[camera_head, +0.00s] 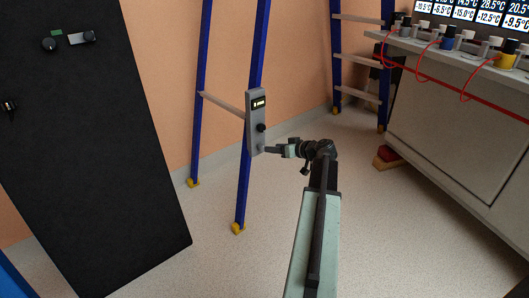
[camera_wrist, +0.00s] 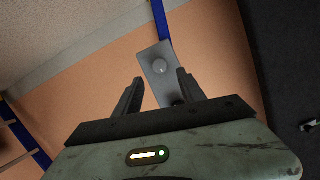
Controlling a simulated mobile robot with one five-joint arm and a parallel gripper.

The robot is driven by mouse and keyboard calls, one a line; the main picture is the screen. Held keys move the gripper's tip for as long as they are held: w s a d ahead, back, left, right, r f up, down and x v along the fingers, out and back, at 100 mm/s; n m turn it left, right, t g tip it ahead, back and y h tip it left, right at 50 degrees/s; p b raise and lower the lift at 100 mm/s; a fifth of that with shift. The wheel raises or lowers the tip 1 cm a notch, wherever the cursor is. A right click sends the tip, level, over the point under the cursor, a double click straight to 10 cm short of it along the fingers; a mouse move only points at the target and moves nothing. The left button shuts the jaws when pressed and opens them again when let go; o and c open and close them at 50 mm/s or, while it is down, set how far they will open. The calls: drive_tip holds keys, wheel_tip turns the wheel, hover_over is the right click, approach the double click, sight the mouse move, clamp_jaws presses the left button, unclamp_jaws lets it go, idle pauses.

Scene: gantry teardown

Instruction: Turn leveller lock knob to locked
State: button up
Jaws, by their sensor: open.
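A grey control box (camera_head: 256,108) is fixed upright on a blue ladder leg. It has a small lit display (camera_head: 258,103) near its top and a black knob (camera_head: 261,127) below that.
A tall black panel (camera_head: 100,150) stands at the left. The blue ladder leg (camera_head: 243,185) ends in a yellow foot. Another ladder (camera_head: 336,60) stands behind. A grey bench (camera_head: 455,130) with red cables is at the right. The floor (camera_head: 400,240) is clear at the lower right.

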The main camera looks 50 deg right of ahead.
sight(261, 147)
drive_tip(key=b+x, duration=0.2)
drive_tip(key=x, duration=0.4)
drive_tip(key=shift+w+f, duration=0.1)
clamp_jaws()
drive_tip(key=shift+d+f+m+t+y+b, duration=0.15)
drive_tip(key=shift+m+t+y+b, duration=0.3)
drive_tip(key=shift+m+y+b, duration=0.75)
drive_tip(key=shift+d+f+m+t+y+b, duration=0.1)
drive_tip(key=shift+m+t+y+b, duration=0.45)
drive_tip(key=shift+m+b, duration=1.2)
drive_tip(key=shift+d+f+m+t+y+b, duration=0.15)
drive_tip(key=shift+m+t+y+b, duration=0.25)
drive_tip(key=shift+m+y+b, duration=1.05)
drive_tip(key=shift+a+m+h+p, duration=0.1)
drive_tip(key=shift+m+h+p, duration=0.2)
drive_tip(key=shift+m+h, duration=0.35)
